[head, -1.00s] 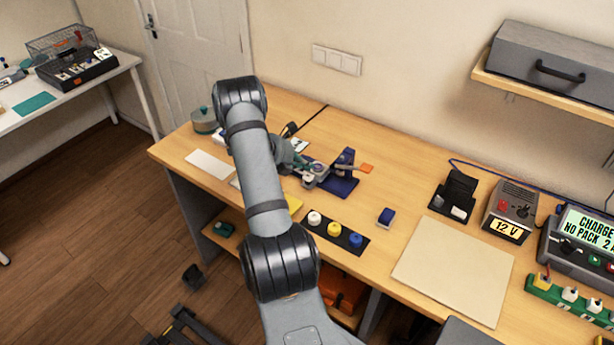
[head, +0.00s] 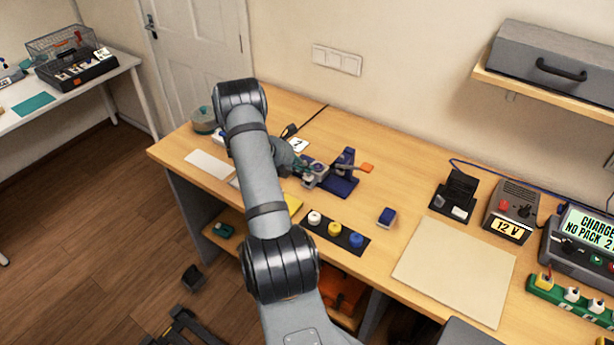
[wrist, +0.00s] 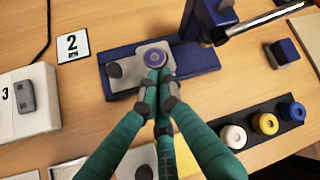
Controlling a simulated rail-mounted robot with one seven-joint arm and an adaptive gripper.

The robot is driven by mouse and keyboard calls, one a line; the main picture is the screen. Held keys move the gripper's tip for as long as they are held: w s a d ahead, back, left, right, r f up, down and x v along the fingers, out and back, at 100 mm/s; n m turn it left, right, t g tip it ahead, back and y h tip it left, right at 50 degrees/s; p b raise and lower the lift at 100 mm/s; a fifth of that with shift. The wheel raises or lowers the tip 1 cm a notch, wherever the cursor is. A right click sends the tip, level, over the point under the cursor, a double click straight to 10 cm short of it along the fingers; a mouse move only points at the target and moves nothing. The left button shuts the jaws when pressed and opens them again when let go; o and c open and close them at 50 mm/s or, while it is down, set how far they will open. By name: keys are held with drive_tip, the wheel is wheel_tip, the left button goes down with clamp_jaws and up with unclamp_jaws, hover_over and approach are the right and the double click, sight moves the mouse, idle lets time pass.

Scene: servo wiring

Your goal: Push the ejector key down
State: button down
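A blue fixture (wrist: 205,58) carries a grey block (wrist: 126,58) with a round purple-ringed top (wrist: 154,58) and a dark knob at its left. The fixture also shows in the head view (head: 340,186), with an upright blue post and an orange-tipped lever (head: 367,168). No part is marked as the ejector key, so I cannot tell for sure which it is. My gripper (wrist: 158,78) has green fingers with their tips together, right at the near side of the purple-ringed top. They hold nothing visible. Whether they touch the block is unclear.
A black strip with white, yellow and blue knobs (head: 335,232) lies in front of the fixture. A card marked 2 (wrist: 72,45) and a white box marked 3 (wrist: 30,120) are at left. A small blue block (head: 387,217) stands right. A bare pale board (head: 452,270) lies further right.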

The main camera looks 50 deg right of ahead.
sight(305, 175)
drive_tip(key=shift+f+b, duration=0.75)
drive_tip(key=shift+f, duration=0.3)
idle(0.9)
drive_tip(key=shift+r, duration=0.1)
drive_tip(key=shift+r+p, duration=1.6)
drive_tip(key=shift+r, duration=0.25)
wheel_tip(305, 175, up, 5)
drive_tip(key=p, duration=0.4)
drive_tip(key=shift+f, duration=0.1)
